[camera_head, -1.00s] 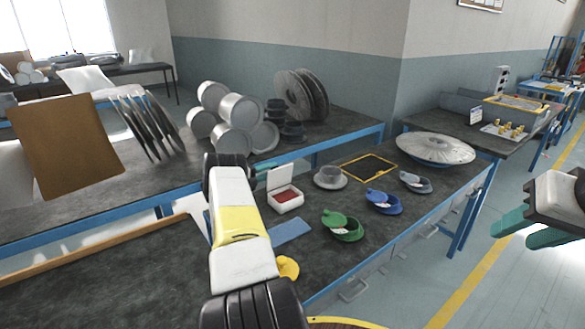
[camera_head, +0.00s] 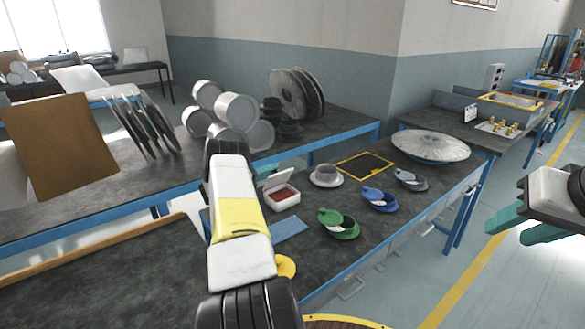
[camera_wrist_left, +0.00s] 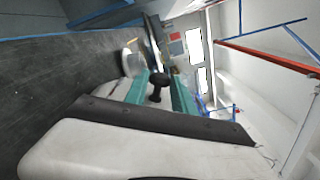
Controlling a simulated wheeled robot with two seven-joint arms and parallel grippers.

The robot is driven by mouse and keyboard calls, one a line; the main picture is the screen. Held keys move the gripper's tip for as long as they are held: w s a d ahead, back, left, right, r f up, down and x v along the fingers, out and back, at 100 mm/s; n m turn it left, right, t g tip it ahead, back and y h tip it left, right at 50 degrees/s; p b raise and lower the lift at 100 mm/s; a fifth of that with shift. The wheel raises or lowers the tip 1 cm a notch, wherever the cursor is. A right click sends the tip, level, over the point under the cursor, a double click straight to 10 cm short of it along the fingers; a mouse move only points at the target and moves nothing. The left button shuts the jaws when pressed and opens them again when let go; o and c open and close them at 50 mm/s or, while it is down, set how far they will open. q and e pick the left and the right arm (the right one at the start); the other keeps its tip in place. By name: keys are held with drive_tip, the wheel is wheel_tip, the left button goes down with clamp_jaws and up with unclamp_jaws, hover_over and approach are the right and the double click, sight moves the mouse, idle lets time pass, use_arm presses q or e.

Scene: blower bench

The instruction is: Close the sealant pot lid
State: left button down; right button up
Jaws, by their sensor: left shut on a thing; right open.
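The sealant pot (camera_head: 284,198) is a small white square box with dark red contents, on the dark bench just right of my left arm. Its white lid (camera_head: 278,179) stands raised at the back, open. My left gripper is mostly hidden behind its own arm in the head view. In the left wrist view its teal fingers (camera_wrist_left: 161,82) are shut on a dark knob-like thing (camera_wrist_left: 157,86); I cannot tell whether this belongs to the lid. My right gripper (camera_head: 506,228), with teal fingers, is open and empty over the floor at the right.
A blue mat (camera_head: 289,229) lies in front of the pot. A grey cup on a saucer (camera_head: 326,180), green (camera_head: 340,225) and blue (camera_head: 380,200) dishes and a yellow piece (camera_head: 286,266) lie nearby.

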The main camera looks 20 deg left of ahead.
use_arm(q)
drive_tip(key=c, duration=1)
unclamp_jaws()
drive_tip(key=shift+c, duration=0.2)
drive_tip(key=shift+a, duration=0.1)
